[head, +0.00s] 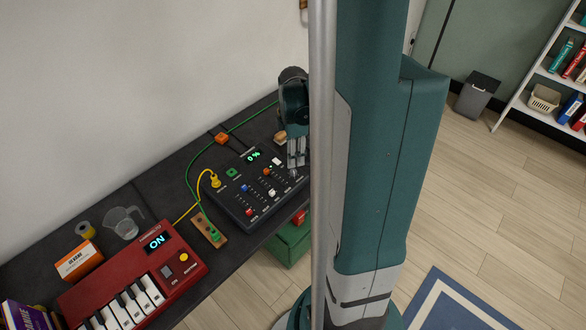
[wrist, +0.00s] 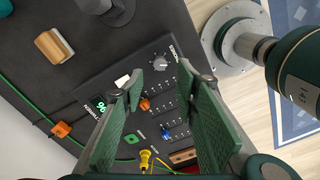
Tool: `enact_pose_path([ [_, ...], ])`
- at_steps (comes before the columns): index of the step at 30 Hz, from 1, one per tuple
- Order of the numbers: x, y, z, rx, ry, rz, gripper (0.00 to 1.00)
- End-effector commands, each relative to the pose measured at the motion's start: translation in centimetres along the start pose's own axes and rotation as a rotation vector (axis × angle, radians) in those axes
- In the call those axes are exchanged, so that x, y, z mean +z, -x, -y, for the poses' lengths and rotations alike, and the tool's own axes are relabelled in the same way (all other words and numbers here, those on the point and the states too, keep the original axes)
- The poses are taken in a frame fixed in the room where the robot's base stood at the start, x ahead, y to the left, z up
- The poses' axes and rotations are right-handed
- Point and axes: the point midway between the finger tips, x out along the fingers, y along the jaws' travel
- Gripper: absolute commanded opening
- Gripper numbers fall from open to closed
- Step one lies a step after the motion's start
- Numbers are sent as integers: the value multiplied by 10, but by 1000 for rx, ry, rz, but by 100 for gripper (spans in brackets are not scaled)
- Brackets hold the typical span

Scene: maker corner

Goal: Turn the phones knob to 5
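The dark mixer panel (head: 238,202) lies on the bench and has a lit display (head: 253,157) that reads "0 %". A round grey knob (wrist: 159,65) sits near one end of the panel in the wrist view. Its label is too small to read, so I cannot tell for sure that it is the phones knob. My gripper (head: 296,164) points down over that end of the panel. In the wrist view the two green fingers (wrist: 160,80) are apart, with the knob showing just beyond the gap between their tips. I cannot tell whether they touch it.
Slider caps, including orange (wrist: 144,104) and blue (wrist: 165,133), and a white button (wrist: 122,80) are close by. A red keyboard (head: 130,272) stands further left. A wooden block (wrist: 54,46) is near.

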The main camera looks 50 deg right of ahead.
Motion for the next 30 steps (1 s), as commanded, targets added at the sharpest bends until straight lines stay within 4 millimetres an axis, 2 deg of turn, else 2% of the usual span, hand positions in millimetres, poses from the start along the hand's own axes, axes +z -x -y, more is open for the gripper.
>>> enact_pose_path([
  [8,0,-2,0,0,0,0,30],
  [14,0,-11,-1,0,-1,0,30],
  [30,0,-62,-1,1,-1,0,30],
])
